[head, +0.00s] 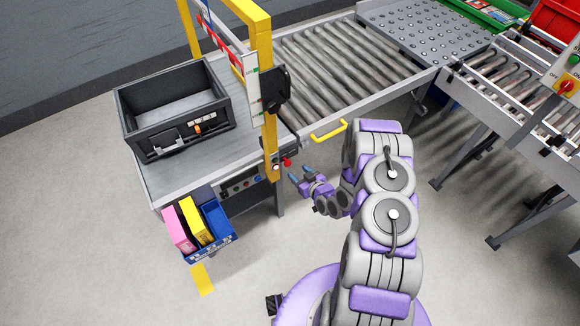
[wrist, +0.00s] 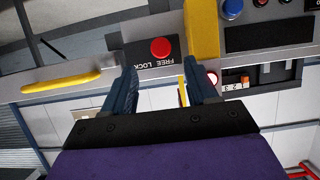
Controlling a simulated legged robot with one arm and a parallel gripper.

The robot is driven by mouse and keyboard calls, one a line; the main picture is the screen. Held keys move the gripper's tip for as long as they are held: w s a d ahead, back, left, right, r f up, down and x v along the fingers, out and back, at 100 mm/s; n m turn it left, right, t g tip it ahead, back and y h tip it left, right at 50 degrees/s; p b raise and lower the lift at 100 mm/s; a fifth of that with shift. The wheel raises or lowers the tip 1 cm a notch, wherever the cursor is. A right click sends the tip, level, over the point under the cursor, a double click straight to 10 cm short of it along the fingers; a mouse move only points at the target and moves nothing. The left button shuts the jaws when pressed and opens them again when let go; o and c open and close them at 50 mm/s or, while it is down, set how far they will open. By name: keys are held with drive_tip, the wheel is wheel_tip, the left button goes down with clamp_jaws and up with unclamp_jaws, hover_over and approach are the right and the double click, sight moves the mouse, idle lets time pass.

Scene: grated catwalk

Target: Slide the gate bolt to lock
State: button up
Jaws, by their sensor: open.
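A round red knob (wrist: 160,47) sits on a dark plate (wrist: 148,70) lettered FREE and LOCK, upside down in the wrist view. The knob is near the middle of the lettering, so I cannot tell which word it is set to. In the head view the red knob (head: 287,162) is on the bench edge by the yellow post. My gripper (head: 299,173) is open and empty just in front of it. In the wrist view its fingers (wrist: 161,82) stand apart, the knob appearing between and beyond them. The bolt's shaft is not clearly visible.
A yellow handle (head: 328,131) is on the roller conveyor's edge, right of the knob. The yellow post (head: 268,110) rises beside the knob. A grey tote (head: 150,145) stands on the bench, with a blue bin (head: 213,247) below.

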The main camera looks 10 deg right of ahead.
sight(289, 165)
drive_tip(key=b+x, duration=0.1)
drive_tip(key=x, duration=0.6)
drive_tip(key=shift+w+a+f, duration=0.15)
drive_tip(key=shift+f, duration=0.05)
drive_tip(key=c, duration=1)
drive_tip(key=shift+w+d+r, duration=0.1)
drive_tip(key=shift+w+d, duration=0.2)
drive_tip(key=shift+d, duration=0.4)
drive_tip(key=shift+w+d+f, duration=0.1)
drive_tip(key=shift+w+d, duration=0.15)
drive_tip(key=shift+d, duration=0.5)
drive_tip(key=shift+w+d+r, duration=0.1)
drive_tip(key=shift+w+d, duration=0.2)
drive_tip(key=shift+d, duration=0.4)
drive_tip(key=shift+c, duration=0.2)
drive_tip(key=o, duration=1)
drive_tip(key=shift+d, duration=0.15)
drive_tip(key=shift+o, duration=0.2)
